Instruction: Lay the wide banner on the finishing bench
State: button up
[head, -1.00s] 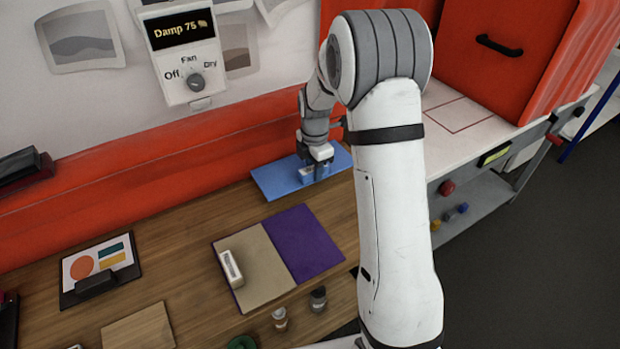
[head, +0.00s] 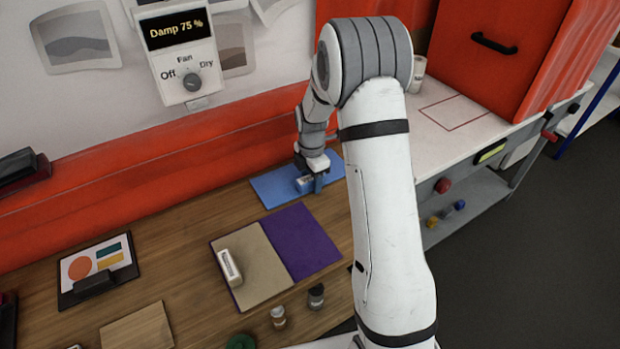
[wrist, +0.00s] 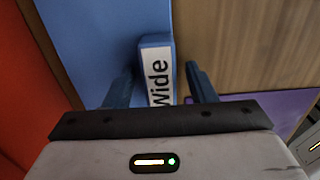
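A blue sheet (head: 272,186) lies flat at the back of the wooden bench. A blue block with a white label reading "Wide" (wrist: 156,65) is on it, at the sheet's edge nearest the bare wood; the block also shows in the head view (head: 303,185). My gripper (wrist: 160,85) is low over the block, its dark blue fingers on either side. A gap shows beside the block, so the fingers look open around it. In the head view my gripper (head: 311,182) partly hides the block. I cannot tell which surface is the finishing bench.
A tan and purple sheet (head: 303,241) with a pale labelled bar (head: 229,267) lies in front. Small bottles (head: 316,296) stand near it. A white-topped bench (head: 432,148) with a red outlined rectangle stands right, beside a red cabinet (head: 480,70). A wall panel reads "Damp 75 %" (head: 180,30).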

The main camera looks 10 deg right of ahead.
notch_tip(320, 180, up, 12)
jog(key=s+r+m+t, duration=0.1)
jog(key=s+r+m, duration=0.75)
jog(key=s, duration=0.35)
jog(key=s+m+t, duration=0.2)
jog(key=s+m, duration=1.1)
jog(key=s, duration=0.3)
jog(key=shift+s+a+f+b, duration=0.2)
jog(key=shift+s+b, duration=0.1)
jog(key=shift+b, duration=0.15)
jog(key=shift+c, duration=0.4)
